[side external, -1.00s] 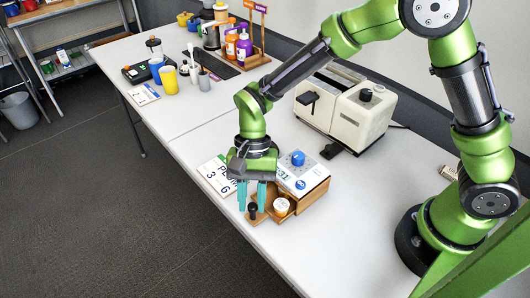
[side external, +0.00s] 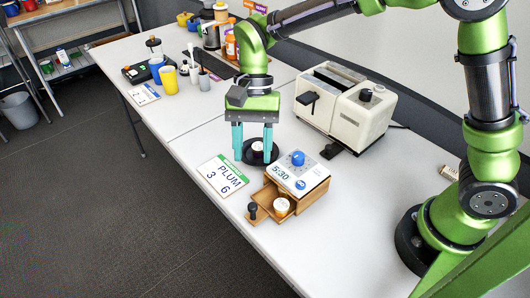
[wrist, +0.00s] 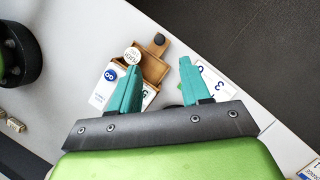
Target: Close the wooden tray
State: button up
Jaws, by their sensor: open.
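The wooden tray (side external: 264,199) is a drawer pulled out of a small wooden box (side external: 318,195) with a white top reading 5:30. It has a black knob (side external: 252,207) on its front and holds a round white-topped item (side external: 281,205). In the wrist view the tray (wrist: 153,68) shows between my fingers, with its knob (wrist: 159,39) at the far end. My gripper (side external: 253,158) points down with its teal fingers apart and empty. It is behind and left of the box, clear of the tray, in front of a round black dish (side external: 247,154).
A PLUM card (side external: 222,175) lies left of the box. A cream toaster-like machine (side external: 345,108) stands behind. Cups (side external: 169,80) and bottles stand at the table's far end. The table's front left edge is close to the tray.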

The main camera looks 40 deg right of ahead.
aim_at(252, 205)
jog(key=v, duration=0.5)
jog(key=shift+r, duration=0.2)
jog(key=s+a+n, duration=0.1)
jog(key=s+a+r+n+h, duration=0.1)
jog(key=s+a+n, duration=0.1)
jog(key=shift+s+a+r, duration=0.1)
jog(key=shift+s+a, duration=0.05)
jog(key=shift+a, duration=0.2)
jog(key=f+n+t, duration=0.1)
jog(key=f+n, duration=0.4)
jog(key=s+f+n+t+h, duration=0.1)
jog(key=f+n, duration=0.4)
jog(key=f, duration=0.1)
jog(key=a+f+n+t+h, duration=0.1)
jog(key=f+n, duration=0.4)
jog(key=f, duration=0.1)
jog(key=shift+s+a, duration=0.1)
jog(key=shift+s, duration=0.2)
jog(key=shift+r, duration=0.1)
grip_shut()
